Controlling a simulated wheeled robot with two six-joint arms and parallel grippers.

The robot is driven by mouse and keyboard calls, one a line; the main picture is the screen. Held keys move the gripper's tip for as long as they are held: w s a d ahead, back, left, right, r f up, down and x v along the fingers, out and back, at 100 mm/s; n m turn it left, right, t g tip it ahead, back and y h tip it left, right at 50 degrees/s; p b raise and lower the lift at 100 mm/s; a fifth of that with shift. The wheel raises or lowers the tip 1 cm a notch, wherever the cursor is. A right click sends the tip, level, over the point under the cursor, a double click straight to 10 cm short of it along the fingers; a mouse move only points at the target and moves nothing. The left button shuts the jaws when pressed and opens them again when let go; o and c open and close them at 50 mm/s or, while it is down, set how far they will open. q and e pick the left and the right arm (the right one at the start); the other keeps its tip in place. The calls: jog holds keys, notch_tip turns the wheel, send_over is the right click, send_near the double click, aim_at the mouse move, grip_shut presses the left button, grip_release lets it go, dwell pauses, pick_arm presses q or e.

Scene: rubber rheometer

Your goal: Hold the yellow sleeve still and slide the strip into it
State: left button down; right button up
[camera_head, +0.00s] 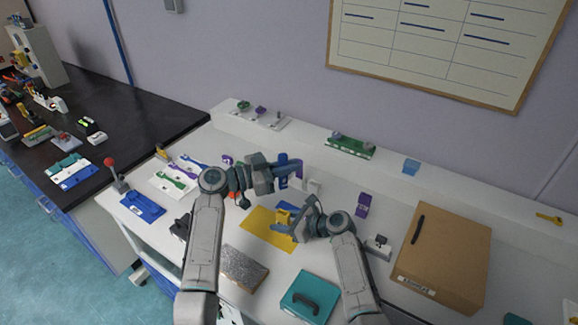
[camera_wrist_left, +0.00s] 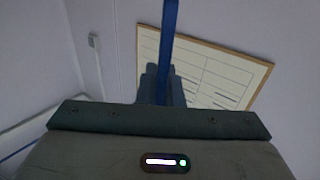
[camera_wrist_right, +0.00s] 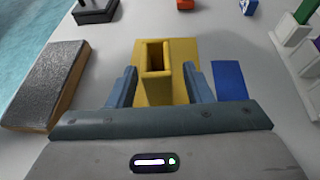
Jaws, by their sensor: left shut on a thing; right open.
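The yellow sleeve (camera_wrist_right: 153,92) stands upright on the table over a yellow mat (camera_head: 262,236), its rectangular opening facing up. It also shows in the head view (camera_head: 282,217), partly covered by my right gripper. My right gripper (camera_wrist_right: 160,88) is open, one finger on each side of the sleeve, with gaps visible. My left gripper (camera_head: 288,172) is shut on a blue strip (camera_wrist_left: 170,45), which stands out lengthwise between its fingers. In the head view the strip (camera_head: 283,160) is held above and behind the sleeve. The strip's lower end is hard to make out.
A flat blue piece (camera_wrist_right: 229,80) lies beside the mat. A grey rough-topped block (camera_head: 244,265) and a teal box with a handle (camera_head: 309,299) lie in front. A large cardboard box (camera_head: 445,252) stands at the right. A blue base with a red-knobbed lever (camera_head: 142,206) is at the left.

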jog(key=shift+b+x, duration=0.45)
jog(key=shift+x, duration=0.45)
grip_shut()
dwell(1.1)
